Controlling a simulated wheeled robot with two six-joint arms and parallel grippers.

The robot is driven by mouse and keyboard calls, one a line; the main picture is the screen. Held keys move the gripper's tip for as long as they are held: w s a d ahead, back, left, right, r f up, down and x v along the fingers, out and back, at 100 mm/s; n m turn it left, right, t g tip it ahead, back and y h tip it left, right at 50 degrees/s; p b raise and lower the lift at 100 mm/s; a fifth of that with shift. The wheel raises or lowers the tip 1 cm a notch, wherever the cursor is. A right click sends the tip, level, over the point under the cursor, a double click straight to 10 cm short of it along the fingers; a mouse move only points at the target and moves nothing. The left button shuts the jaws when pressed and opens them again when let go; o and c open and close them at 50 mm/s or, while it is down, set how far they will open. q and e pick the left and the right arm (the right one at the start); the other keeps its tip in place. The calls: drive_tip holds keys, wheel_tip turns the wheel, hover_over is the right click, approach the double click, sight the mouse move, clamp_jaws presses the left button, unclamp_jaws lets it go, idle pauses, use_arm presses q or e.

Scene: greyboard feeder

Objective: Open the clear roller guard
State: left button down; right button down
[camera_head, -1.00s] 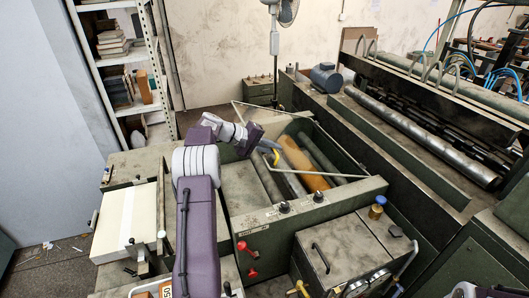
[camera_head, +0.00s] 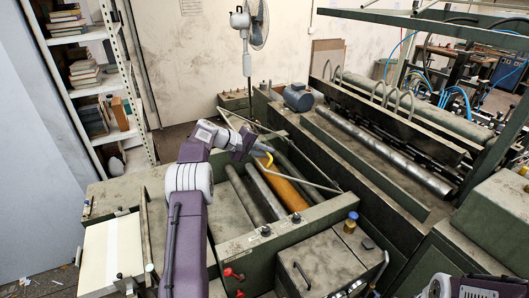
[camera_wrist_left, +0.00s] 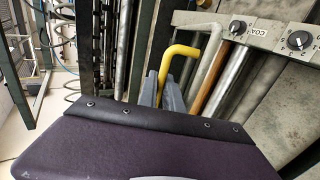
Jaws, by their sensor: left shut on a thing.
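The clear roller guard (camera_head: 305,181) shows mainly as thin pale bars over the roller bay; its clear sheet is hard to make out. Its yellow handle (camera_head: 269,159) is at my left gripper (camera_head: 262,152), which is shut on it, above the rollers. In the left wrist view the yellow handle (camera_wrist_left: 181,51) rises bent from between the grey fingers of the left gripper (camera_wrist_left: 161,91). The exact tilt of the guard cannot be told. An orange roller (camera_head: 287,190) and grey rollers (camera_head: 243,194) lie below. My right gripper is out of view.
A front panel with black knobs (camera_head: 265,231) and a red-handled lever (camera_head: 233,273) borders the bay. A blue-grey motor (camera_head: 298,96) stands behind. A fan (camera_head: 258,22) and a shelf rack (camera_head: 128,70) are at the back. A cream board stack (camera_head: 113,252) lies at left.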

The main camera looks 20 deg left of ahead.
sight(257, 158)
use_arm(q)
drive_tip(key=c, duration=1.5)
unclamp_jaws()
drive_tip(key=shift+s+a+r+b, duration=0.1)
drive_tip(key=shift+s+a+b, duration=0.1)
drive_tip(key=shift+b, duration=0.15)
drive_tip(key=b+v, duration=0.2)
drive_tip(key=v, duration=0.1)
drive_tip(key=shift+a, duration=0.15)
drive_tip(key=v, duration=0.5)
drive_tip(key=shift+r+b, duration=0.2)
drive_tip(key=shift+b, duration=0.15)
